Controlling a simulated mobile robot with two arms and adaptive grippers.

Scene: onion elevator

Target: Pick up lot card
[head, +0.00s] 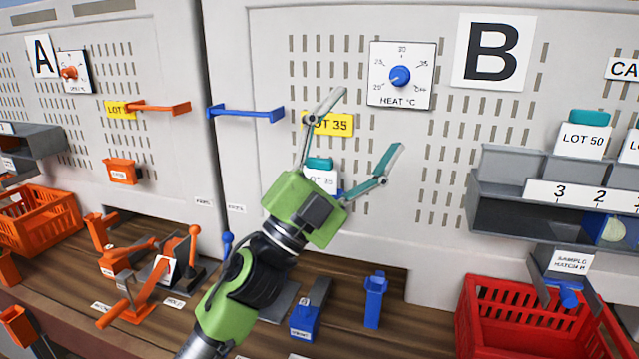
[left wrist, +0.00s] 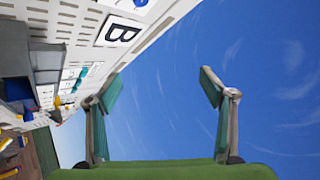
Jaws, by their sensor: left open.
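A white lot card with a teal top (head: 319,164), its text partly hidden but seeming to read LOT 35, sits low on panel B's wall, behind my left gripper's palm. A yellow LOT 35 plate (head: 333,125) is above it. Another teal-topped card, LOT 50 (head: 582,139), stands in the grey rack at the right. My left gripper (head: 366,119) is open with its fingers spread in front of the wall. In the left wrist view the open left gripper (left wrist: 163,78) has only sky between its fingers. My right gripper is not in view.
A blue bracket (head: 246,113) sticks out left of the yellow plate. A heat dial (head: 401,76) is above right. A grey rack (head: 500,218) and red crate (head: 500,284) stand at the right. Blue holders (head: 375,298) stand on the wooden counter; orange fixtures (head: 130,300) are at the left.

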